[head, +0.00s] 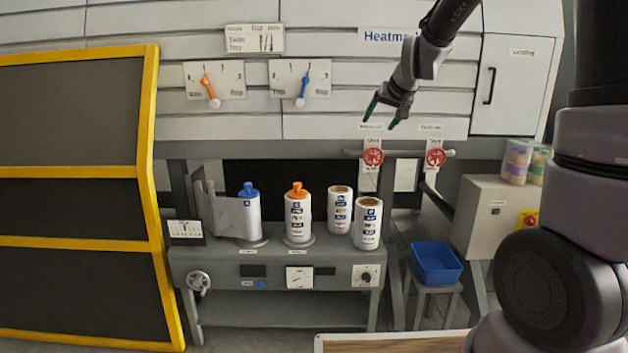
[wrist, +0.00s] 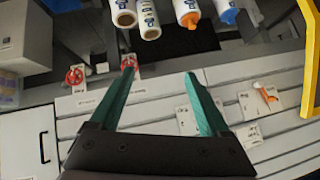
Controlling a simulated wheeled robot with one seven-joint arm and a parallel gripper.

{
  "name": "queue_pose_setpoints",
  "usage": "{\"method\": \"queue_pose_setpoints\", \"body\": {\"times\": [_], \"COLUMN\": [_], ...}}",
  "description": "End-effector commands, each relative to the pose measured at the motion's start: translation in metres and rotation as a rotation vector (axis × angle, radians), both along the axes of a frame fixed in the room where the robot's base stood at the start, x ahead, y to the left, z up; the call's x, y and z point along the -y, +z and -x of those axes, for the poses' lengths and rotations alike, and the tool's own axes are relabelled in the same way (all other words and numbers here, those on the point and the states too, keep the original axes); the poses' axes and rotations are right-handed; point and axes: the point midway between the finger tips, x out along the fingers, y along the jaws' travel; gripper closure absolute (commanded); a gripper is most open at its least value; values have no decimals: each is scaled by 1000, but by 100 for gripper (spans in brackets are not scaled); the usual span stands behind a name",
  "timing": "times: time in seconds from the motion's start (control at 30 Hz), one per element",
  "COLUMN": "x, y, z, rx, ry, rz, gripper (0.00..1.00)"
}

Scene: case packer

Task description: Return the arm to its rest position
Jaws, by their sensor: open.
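My gripper (head: 379,118) hangs in the upper middle of the head view, in front of the grey slatted wall, with its fingers pointing down. In the wrist view its two green fingers (wrist: 158,88) stand well apart with nothing between them. It is open and empty, and it appears clear of the bench. My forearm reaches it from the top edge of the head view.
A grey machine bench (head: 275,263) carries a blue-capped container (head: 248,215), an orange-capped bottle (head: 298,218) and two white rolls (head: 368,225). Red handwheels (head: 373,157) are below my gripper. A yellow-framed panel (head: 152,170) stands left, a blue bin (head: 436,263) right.

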Motion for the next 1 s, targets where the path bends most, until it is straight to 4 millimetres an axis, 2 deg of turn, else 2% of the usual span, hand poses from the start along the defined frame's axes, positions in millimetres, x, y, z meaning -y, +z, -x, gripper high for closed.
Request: {"method": "queue_pose_setpoints", "body": {"times": [0.03, 0.1, 0.3, 0.5, 0.6, 0.7, 0.8, 1.0], "x": [8, 16, 38, 55, 61, 64, 65, 65], "y": [18, 34, 62, 66, 62, 58, 55, 54], "z": [24, 56, 153, 245, 278, 299, 309, 311], "rx": [-6, -29, -97, -164, -190, -208, -219, -223], "ry": [-5, -10, -39, -89, -113, -131, -141, -143], "rz": [-16, -36, -78, -105, -113, -117, -119, -120], "gripper": [20, 20, 20, 20, 20, 20, 20, 20]}}
